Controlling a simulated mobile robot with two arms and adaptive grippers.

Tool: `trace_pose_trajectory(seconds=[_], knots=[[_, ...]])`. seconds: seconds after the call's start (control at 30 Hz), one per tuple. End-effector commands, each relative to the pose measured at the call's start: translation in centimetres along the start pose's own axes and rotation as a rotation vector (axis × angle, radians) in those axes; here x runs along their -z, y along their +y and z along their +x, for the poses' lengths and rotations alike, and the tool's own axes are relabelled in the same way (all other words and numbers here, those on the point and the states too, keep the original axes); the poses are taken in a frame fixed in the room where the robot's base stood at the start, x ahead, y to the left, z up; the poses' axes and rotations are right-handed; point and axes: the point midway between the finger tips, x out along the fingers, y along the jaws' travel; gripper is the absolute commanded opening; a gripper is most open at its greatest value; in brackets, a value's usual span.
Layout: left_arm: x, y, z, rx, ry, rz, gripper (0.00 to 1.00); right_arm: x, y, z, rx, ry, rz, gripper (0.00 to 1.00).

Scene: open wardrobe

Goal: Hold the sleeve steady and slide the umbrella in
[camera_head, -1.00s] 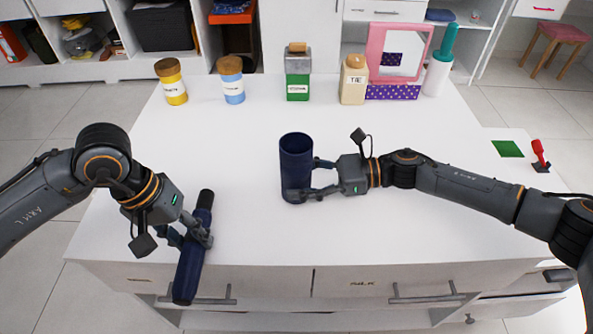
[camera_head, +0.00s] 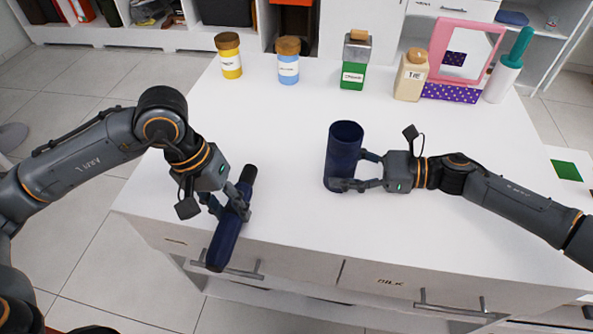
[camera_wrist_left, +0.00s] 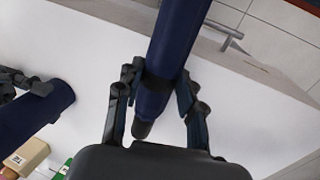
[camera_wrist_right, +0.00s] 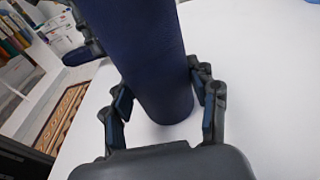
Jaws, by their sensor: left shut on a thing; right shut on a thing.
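The sleeve (camera_head: 345,150) is a dark blue open-topped cylinder standing upright on the white counter. My right gripper (camera_head: 352,172) is shut on its lower right side; the sleeve also fills the middle of the right wrist view (camera_wrist_right: 150,60). The umbrella (camera_head: 226,240) is a dark blue folded rod with a black handle. My left gripper (camera_head: 228,208) is shut around it near the handle end. The umbrella lies tilted at the counter's front edge, its lower end past the edge. In the left wrist view the umbrella (camera_wrist_left: 175,50) runs between the fingers, and the sleeve (camera_wrist_left: 35,115) is at left.
The white counter (camera_head: 290,215) is clear between the sleeve and umbrella. Along its back stand a yellow jar (camera_head: 230,58), a blue jar (camera_head: 288,65), a green box (camera_head: 352,75), a beige bottle (camera_head: 410,78) and a pink-framed mirror (camera_head: 468,50). Drawer handles (camera_head: 455,310) project at the front.

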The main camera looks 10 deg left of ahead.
Motion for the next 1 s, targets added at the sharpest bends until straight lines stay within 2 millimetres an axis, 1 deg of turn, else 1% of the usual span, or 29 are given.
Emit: trace_pose_trajectory(seconds=[0.13,0.17,0.27,0.37,0.4,0.47,0.5,0.57,0.6,0.67,0.7,0.77,0.8,0.87,0.9,0.97,1.0], knots=[[0.4,0.2,-0.2,-0.002,0.008,0.012,0.0,0.0,0.0,0.0,0.0,0.0,0.0,0.33],[0.7,0.5,-0.3,-0.004,0.015,0.021,0.0,0.0,0.0,0.0,0.0,0.0,0.0,0.33],[2.4,1.6,-1.2,-0.007,0.053,0.082,0.0,0.0,0.0,0.0,0.0,0.0,0.0,0.33],[5.0,3.4,-3.1,-0.018,0.128,0.181,0.0,0.0,0.0,0.0,0.0,0.0,0.0,0.33],[6.2,4.2,-4.1,-0.024,0.167,0.226,0.0,0.0,0.0,0.0,0.0,0.0,0.0,0.33],[7.8,5.4,-5.8,-0.038,0.235,0.294,0.0,0.0,0.0,0.0,0.0,0.0,0.0,0.33],[8.8,6.1,-7.0,-0.049,0.284,0.334,0.0,0.0,0.0,0.0,0.0,0.0,0.0,0.33],[10.1,7.2,-8.9,-0.068,0.362,0.391,0.0,0.0,0.0,0.0,0.001,0.001,0.0,0.33],[10.9,7.9,-10.2,-0.082,0.416,0.425,0.0,0.0,0.0,0.0,0.001,0.001,0.0,0.33],[11.8,10.1,-10.8,-0.111,0.556,0.481,0.0,0.1,0.0,0.0,0.001,0.001,0.0,0.33],[12.3,11.4,-11.5,-0.132,0.652,0.514,0.0,0.1,0.0,0.0,0.001,0.001,0.0,0.33],[13.1,13.3,-12.6,-0.168,0.793,0.562,0.0,0.1,0.0,0.0,0.0,0.001,0.0,0.33],[13.4,14.5,-13.5,-0.193,0.884,0.593,0.0,0.1,0.0,0.0,0.0,0.001,0.0,0.33],[13.8,16.4,-15.0,-0.234,1.015,0.637,0.0,0.0,0.0,0.0,0.0,0.001,0.0,0.33],[13.9,17.7,-16.1,-0.262,1.097,0.665,0.0,0.0,0.0,0.0,0.0,0.001,0.0,0.33],[13.8,19.4,-17.8,-0.299,1.201,0.699,0.0,0.0,0.0,0.0,0.0,0.001,0.0,0.33],[13.7,20.1,-17.7,-0.318,1.24,0.717,0.0,0.1,0.0,0.0,0.0,0.001,0.0,0.33]])
